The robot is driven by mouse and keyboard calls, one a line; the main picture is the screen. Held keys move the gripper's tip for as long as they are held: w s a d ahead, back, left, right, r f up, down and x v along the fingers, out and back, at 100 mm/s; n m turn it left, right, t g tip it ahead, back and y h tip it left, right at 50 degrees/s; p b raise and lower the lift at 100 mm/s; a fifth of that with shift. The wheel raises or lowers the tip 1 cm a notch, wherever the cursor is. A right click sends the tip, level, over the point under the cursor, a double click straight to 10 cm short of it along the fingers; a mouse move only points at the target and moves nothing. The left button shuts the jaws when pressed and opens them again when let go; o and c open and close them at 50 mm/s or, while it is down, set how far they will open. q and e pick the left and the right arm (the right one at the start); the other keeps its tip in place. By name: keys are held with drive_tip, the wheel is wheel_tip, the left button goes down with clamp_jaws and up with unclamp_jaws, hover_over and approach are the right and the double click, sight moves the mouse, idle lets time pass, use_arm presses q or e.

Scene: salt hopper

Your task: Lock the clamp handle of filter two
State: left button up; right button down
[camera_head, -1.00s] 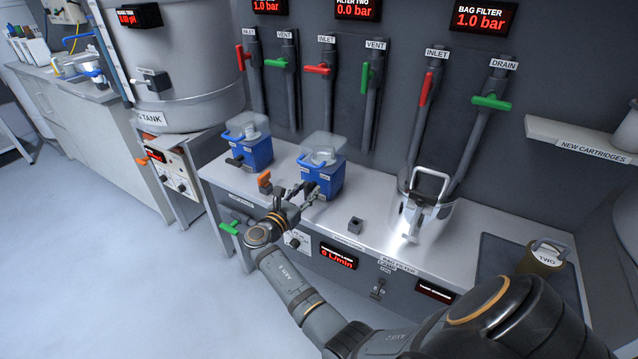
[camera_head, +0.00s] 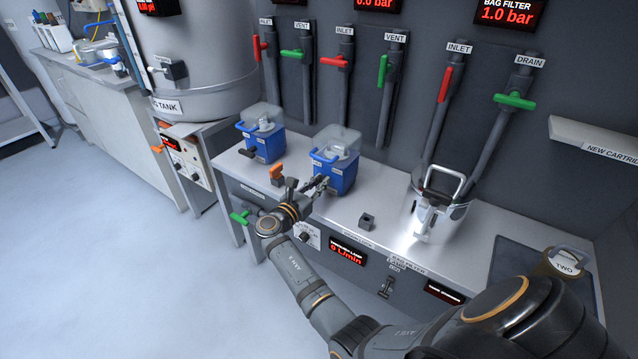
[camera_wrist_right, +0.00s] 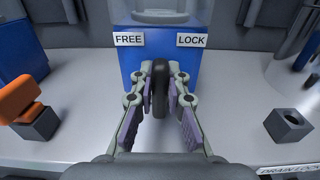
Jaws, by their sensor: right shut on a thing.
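Filter two (camera_head: 336,178) is the right one of two blue housings with clear covers on the steel bench. In the right wrist view its blue front (camera_wrist_right: 190,62) carries a FREE label (camera_wrist_right: 129,39) on the left and a LOCK label (camera_wrist_right: 192,40) on the right. The black clamp handle (camera_wrist_right: 160,92) sticks out toward the camera, roughly midway between the labels. My right gripper (camera_head: 318,187) is at the front of filter two. Its fingers (camera_wrist_right: 161,75) are shut on the handle, one on each side. My left gripper is not in view.
Filter one (camera_head: 262,148) stands to the left. An orange-handled valve (camera_head: 277,173) is left of my gripper, and a small dark socket block (camera_head: 367,221) is to its right. The steel bag filter (camera_head: 437,210) stands farther right.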

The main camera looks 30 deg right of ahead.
drive_tip(key=shift+s+f+m+b, duration=0.1)
drive_tip(key=shift+m+b, duration=0.25)
drive_tip(key=shift+m, duration=0.85)
drive_tip(key=shift+m+b, duration=0.35)
drive_tip(key=shift+m, duration=0.15)
drive_tip(key=shift+s+d+m, duration=0.1)
drive_tip(key=shift+m, duration=0.3)
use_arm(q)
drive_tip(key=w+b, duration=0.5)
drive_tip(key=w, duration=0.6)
use_arm(e)
drive_tip(key=m, duration=0.7)
drive_tip(key=shift+s+d+f, duration=0.1)
drive_tip(key=shift+s+f, duration=0.1)
drive_tip(key=shift+f, duration=0.15)
drive_tip(key=m+b, duration=0.3)
drive_tip(key=shift+s+f+m, duration=0.1)
drive_tip(key=shift+f+m, duration=0.05)
drive_tip(key=shift+m, duration=0.15)
drive_tip(key=shift+m+b, duration=0.95)
drive_tip(key=shift+m, duration=0.25)
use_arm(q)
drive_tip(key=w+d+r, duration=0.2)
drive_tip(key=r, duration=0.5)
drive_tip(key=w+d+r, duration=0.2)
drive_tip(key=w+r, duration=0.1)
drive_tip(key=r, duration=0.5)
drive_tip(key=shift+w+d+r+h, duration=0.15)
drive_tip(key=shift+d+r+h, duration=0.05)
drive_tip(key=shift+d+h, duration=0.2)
